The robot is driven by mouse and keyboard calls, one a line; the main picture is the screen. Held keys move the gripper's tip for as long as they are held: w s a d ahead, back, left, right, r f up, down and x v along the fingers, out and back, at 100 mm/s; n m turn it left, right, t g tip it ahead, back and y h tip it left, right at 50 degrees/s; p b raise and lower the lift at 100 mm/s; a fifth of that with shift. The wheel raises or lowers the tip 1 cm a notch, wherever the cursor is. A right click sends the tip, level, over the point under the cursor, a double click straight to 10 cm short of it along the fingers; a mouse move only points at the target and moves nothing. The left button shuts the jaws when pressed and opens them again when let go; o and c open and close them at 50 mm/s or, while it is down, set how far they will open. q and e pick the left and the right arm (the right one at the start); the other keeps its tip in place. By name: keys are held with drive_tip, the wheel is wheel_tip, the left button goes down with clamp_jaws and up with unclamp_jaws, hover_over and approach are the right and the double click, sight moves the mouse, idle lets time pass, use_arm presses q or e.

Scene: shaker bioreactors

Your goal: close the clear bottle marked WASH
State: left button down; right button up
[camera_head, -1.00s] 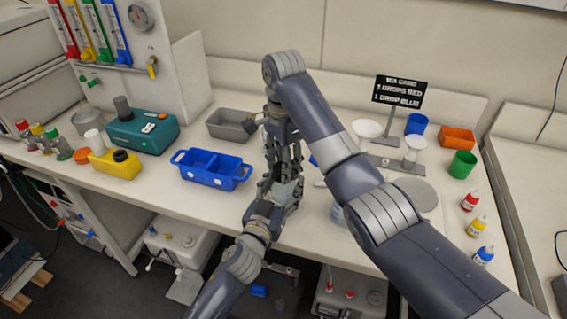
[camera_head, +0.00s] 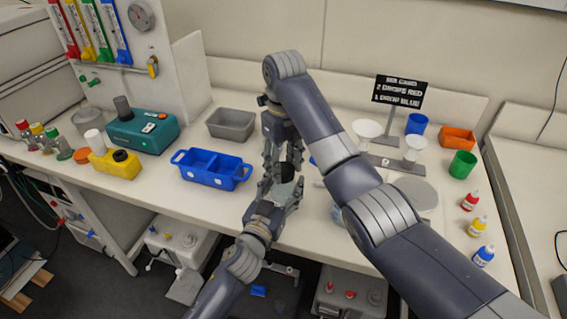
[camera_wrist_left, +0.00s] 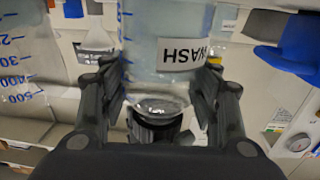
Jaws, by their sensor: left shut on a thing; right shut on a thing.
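The clear bottle (camera_head: 286,190) is held in my left gripper (camera_head: 272,192), which is shut on it in front of the bench's middle. In the left wrist view the bottle (camera_wrist_left: 168,40) appears inverted, its WASH label upside down and its shoulder toward the picture's bottom. The left fingers (camera_wrist_left: 163,100) flank it there. My right gripper (camera_head: 286,158) comes from above, shut on a black cap (camera_head: 287,169) just over the bottle. A dark round part (camera_wrist_left: 155,127) shows at the neck end. I cannot tell whether cap and neck touch.
A blue two-part tray (camera_head: 212,180) and a grey bin (camera_head: 231,123) are left of the grippers. A grey round plate (camera_head: 417,193), white funnels (camera_head: 367,130) and dropper bottles (camera_head: 470,201) are right. A graduated clear vessel (camera_wrist_left: 30,70) stands nearby in the wrist view.

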drive_tip(key=shift+r, duration=0.1)
drive_tip(key=o, duration=0.8)
drive_tip(key=shift+c, duration=0.5)
